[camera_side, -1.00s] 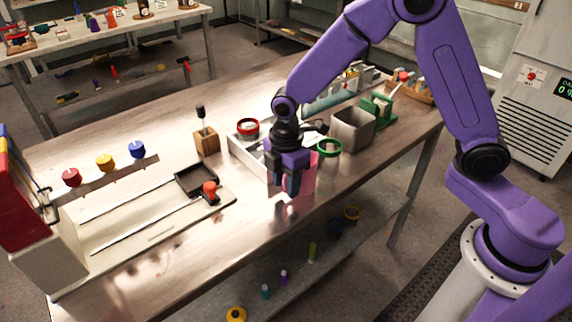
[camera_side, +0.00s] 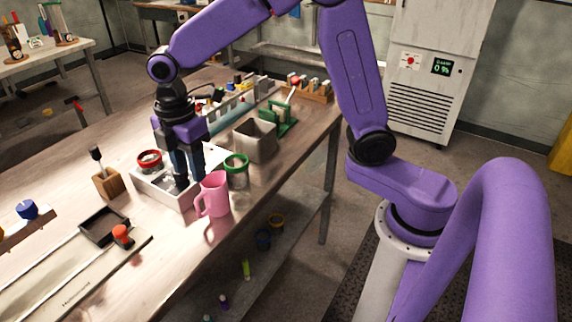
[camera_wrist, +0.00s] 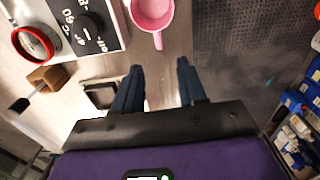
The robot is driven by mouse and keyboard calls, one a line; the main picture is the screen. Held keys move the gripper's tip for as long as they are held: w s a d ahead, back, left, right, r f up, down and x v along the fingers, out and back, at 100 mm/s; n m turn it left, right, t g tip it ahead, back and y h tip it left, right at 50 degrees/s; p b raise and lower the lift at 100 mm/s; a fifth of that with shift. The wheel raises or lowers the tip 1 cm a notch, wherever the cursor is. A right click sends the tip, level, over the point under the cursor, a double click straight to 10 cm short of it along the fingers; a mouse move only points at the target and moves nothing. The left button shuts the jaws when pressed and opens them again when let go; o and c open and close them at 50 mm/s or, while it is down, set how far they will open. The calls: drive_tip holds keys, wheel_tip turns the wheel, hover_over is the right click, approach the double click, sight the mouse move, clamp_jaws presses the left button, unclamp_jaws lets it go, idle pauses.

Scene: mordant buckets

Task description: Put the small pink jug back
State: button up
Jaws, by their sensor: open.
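The small pink jug (camera_side: 216,194) stands upright and open-topped near the front edge of the table, with its handle on its left side. It also shows at the top of the wrist view (camera_wrist: 152,10), its handle pointing toward my fingers. My gripper (camera_side: 190,180) is open and empty, to the left of the jug and in front of the white box in the side view. In the wrist view my two fingers (camera_wrist: 160,67) are spread, with only bare table between them. The jug is beyond the fingertips, apart from them.
The white box (camera_side: 155,187) with a black dial (camera_wrist: 88,32) carries a red-rimmed pot (camera_side: 149,160). A green-rimmed pot (camera_side: 236,168) and a grey square bucket (camera_side: 255,140) stand behind the jug. A wooden block (camera_side: 107,182) and black tray (camera_side: 103,226) are left.

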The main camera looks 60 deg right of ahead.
drive_tip(key=s+d+m, duration=0.2)
drive_tip(key=s+d, duration=0.4)
drive_tip(key=s, duration=0.6)
drive_tip(key=s+d+m, duration=0.3)
drive_tip(key=s+d, duration=0.3)
drive_tip(key=s, duration=0.7)
drive_tip(key=shift+s+f+m, duration=0.25)
drive_tip(key=shift+f+m, duration=0.05)
